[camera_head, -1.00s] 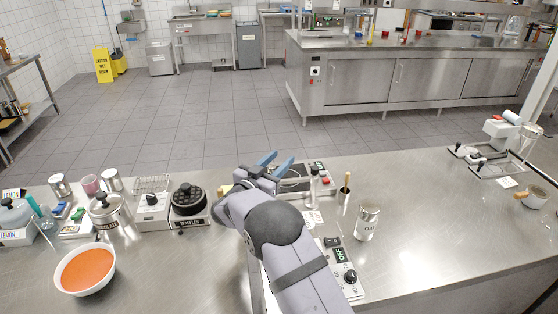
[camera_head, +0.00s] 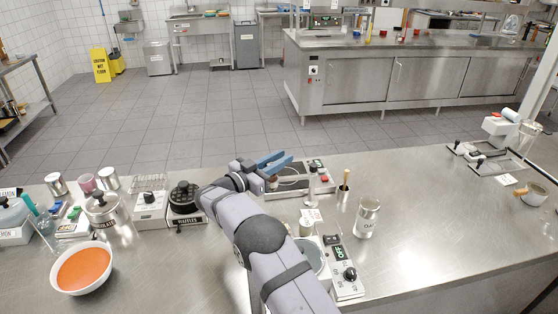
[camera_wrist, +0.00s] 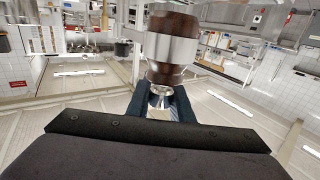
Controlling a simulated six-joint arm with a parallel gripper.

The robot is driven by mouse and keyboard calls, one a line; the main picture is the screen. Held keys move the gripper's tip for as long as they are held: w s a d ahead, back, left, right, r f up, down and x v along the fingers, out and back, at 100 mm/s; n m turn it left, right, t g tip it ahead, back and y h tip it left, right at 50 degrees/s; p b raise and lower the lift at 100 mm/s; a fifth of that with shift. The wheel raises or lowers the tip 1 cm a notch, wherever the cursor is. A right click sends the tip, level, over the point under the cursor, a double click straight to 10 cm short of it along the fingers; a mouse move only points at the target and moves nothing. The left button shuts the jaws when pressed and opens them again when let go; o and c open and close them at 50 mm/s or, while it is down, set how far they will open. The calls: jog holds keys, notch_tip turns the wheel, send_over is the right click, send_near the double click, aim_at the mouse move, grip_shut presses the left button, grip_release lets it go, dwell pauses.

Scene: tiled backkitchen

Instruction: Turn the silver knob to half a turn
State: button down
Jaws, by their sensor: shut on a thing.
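In the wrist view, a small bright silver knob (camera_wrist: 160,94) sits between my two dark blue fingertips, below a brown-and-silver cylinder (camera_wrist: 172,45) that it seems to join. My gripper (camera_wrist: 160,104) is shut on this knob. The knob cannot be made out in the head view. Its turn angle cannot be read.
An OFF panel with a black knob (camera_head: 350,274) is in front. A waffle iron (camera_head: 186,197) and orange soup bowl (camera_head: 83,268) are left.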

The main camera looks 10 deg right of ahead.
jog(key=c, duration=1.6)
grip_release()
jog(key=shift+o, duration=0.2)
jog(key=b+v, duration=0.2)
jog(key=v, duration=0.4)
jog(key=shift+f, duration=0.1)
jog(key=shift+s+a+b, duration=0.3)
jog(key=shift+s+a, duration=0.1)
jog(key=shift+a, duration=0.15)
